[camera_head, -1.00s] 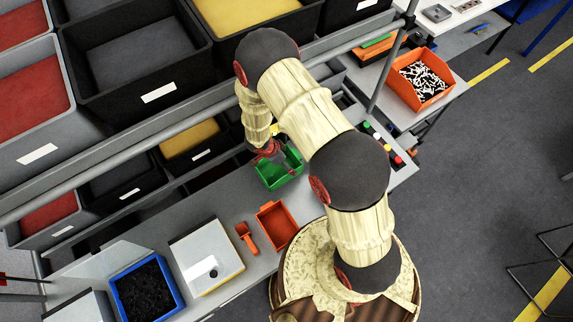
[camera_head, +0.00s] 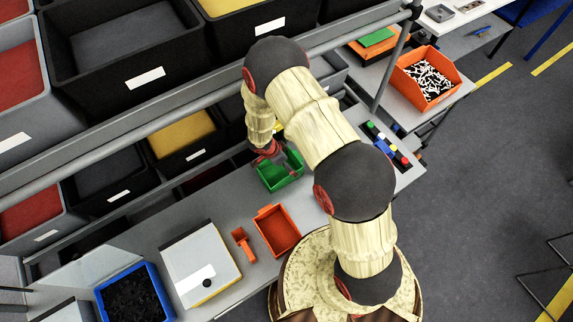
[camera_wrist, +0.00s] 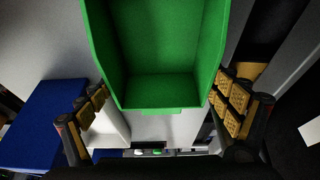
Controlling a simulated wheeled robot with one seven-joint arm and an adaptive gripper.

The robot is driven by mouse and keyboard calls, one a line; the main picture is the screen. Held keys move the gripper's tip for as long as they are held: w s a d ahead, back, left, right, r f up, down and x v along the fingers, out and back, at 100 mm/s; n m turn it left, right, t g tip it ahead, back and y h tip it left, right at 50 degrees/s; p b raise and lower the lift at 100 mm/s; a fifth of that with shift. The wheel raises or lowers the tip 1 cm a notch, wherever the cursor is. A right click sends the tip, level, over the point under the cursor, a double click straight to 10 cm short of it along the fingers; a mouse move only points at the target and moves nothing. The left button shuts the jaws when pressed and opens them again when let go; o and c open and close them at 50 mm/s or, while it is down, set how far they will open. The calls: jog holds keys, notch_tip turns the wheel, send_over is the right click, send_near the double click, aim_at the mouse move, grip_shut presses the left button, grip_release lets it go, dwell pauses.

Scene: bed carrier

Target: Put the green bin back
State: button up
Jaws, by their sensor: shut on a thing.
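The green bin (camera_head: 283,180) is near the back of the grey bench, beside the lower shelf of the rack. In the wrist view the green bin (camera_wrist: 165,45) looks empty and its wall lies between my two fingers. My arm reaches over the bench from the front right and hides part of the bench.
An orange-red bin (camera_head: 277,232) and a small orange piece (camera_head: 243,243) lie in front of the green bin. A white-topped box (camera_head: 200,262) and a blue bin (camera_head: 135,295) stand at left. Black and grey rack bins (camera_head: 125,50) and a rail crowd the back. An orange bin (camera_head: 427,78) stands right.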

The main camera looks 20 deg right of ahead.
aim_at(283, 171)
jog(key=shift+r, duration=0.1)
jog(key=o, duration=1.3)
jog(key=shift+c, duration=0.2)
jog(key=p+v, duration=0.1)
jog(key=v, duration=0.2)
jog(key=shift+a+r, duration=0.15)
jog(key=shift+a, duration=0.15)
jog(key=a, duration=0.3)
jog(key=s+a, duration=0.1)
jog(key=a, duration=0.3)
jog(key=s+a, duration=0.1)
jog(key=a, duration=0.3)
jog(key=shift+s+a, duration=0.15)
jog(key=shift+s, duration=0.1)
